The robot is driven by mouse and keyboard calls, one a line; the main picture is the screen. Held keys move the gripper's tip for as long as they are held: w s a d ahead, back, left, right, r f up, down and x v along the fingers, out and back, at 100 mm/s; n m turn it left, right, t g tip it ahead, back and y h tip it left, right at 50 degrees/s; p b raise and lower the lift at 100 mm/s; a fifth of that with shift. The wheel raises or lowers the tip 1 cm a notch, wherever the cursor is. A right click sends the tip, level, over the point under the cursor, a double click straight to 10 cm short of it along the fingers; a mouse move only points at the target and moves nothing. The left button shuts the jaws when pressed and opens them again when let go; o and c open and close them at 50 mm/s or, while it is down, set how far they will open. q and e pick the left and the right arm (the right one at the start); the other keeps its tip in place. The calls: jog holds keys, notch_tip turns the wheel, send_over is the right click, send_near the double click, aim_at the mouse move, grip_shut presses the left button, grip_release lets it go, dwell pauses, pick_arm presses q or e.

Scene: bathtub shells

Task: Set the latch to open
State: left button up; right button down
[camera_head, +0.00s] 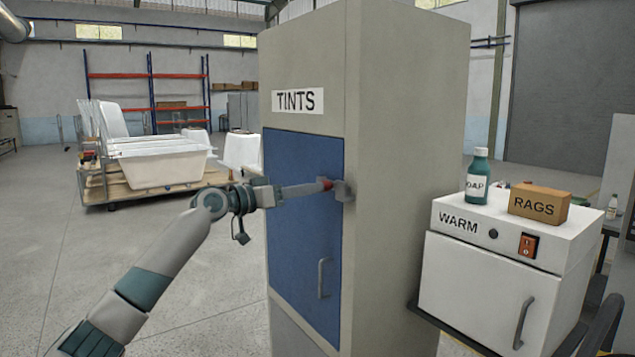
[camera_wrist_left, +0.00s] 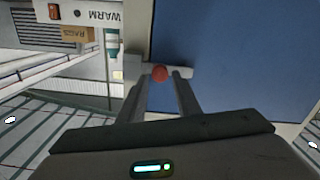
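The tall grey cabinet (camera_head: 400,120) labelled TINTS has a blue door (camera_head: 300,230); the door also fills much of the left wrist view (camera_wrist_left: 240,60). A small grey latch (camera_head: 344,190) with a red knob (camera_head: 327,184) sits at the door's right edge. My left gripper (camera_head: 318,187) reaches it from the left. In the left wrist view the gripper (camera_wrist_left: 160,78) has its two fingers apart, with the red knob (camera_wrist_left: 160,73) between or just beyond the tips. I cannot tell whether either finger touches it. My right gripper is not in view.
A white WARM cabinet (camera_head: 480,290) stands right of the tall one, with a green bottle (camera_head: 477,175) and a RAGS box (camera_head: 539,203) on top. The door handle (camera_head: 322,278) is below the latch. Bathtub shells (camera_head: 160,165) stand on a cart behind left. Floor at left is clear.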

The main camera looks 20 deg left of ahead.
aim_at(328, 186)
pick_arm(q)
jog(key=shift+p+x, duration=0.45)
jog(key=shift+x, duration=1.3)
grip_shut()
